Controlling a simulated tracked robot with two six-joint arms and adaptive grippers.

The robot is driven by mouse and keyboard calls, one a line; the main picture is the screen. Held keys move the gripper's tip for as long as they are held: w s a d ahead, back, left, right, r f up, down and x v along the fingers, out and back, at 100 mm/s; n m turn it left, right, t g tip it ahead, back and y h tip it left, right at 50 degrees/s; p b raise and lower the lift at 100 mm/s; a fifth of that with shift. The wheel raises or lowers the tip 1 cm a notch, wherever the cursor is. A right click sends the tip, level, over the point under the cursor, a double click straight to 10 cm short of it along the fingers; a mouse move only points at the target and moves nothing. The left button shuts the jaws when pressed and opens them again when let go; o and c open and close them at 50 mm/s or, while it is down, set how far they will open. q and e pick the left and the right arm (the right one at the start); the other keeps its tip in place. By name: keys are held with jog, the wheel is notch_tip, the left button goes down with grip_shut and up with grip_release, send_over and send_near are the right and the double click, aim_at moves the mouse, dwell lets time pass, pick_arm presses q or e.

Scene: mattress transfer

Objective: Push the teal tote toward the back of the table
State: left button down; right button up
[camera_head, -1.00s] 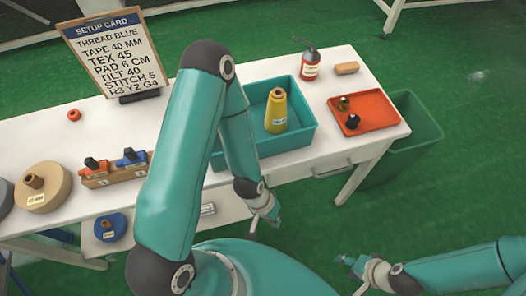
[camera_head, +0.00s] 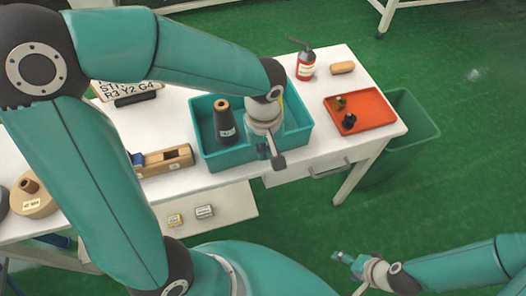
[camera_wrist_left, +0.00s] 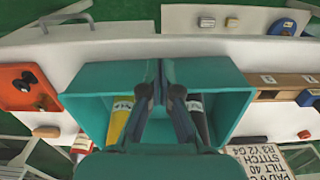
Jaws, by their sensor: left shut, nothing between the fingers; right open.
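The teal tote (camera_head: 222,160) stands on the white table near its front edge, and its open box fills the middle of the left wrist view (camera_wrist_left: 95,75). It holds a dark cone (camera_head: 227,125) with an orange top and a yellow cone (camera_wrist_left: 118,112), mostly hidden by my arm in the head view. My left gripper (camera_head: 276,160) is shut and empty, pointing down at the tote's front wall. In the left wrist view its fingertips (camera_wrist_left: 160,68) overlap that wall; I cannot tell whether they touch it. My right gripper (camera_head: 345,259) is open and empty, low over the floor.
A red tray (camera_head: 372,104) with small spools lies right of the tote. A red bottle (camera_head: 306,65) and a tan block (camera_head: 342,68) stand behind. A wooden holder (camera_head: 165,160) sits close on the left. A green bin (camera_head: 412,125) stands beyond the table's right end.

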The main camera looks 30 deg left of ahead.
pick_arm(q)
notch_tip(320, 180, down, 9)
jog(key=shift+f, duration=0.2)
jog(key=shift+w+a+r+p, duration=0.25)
jog(key=shift+w+a+p, duration=0.25)
jog(key=shift+w+a, duration=0.45)
jog(key=shift+w+a+f, duration=0.15)
jog(key=shift+w+a, duration=0.3)
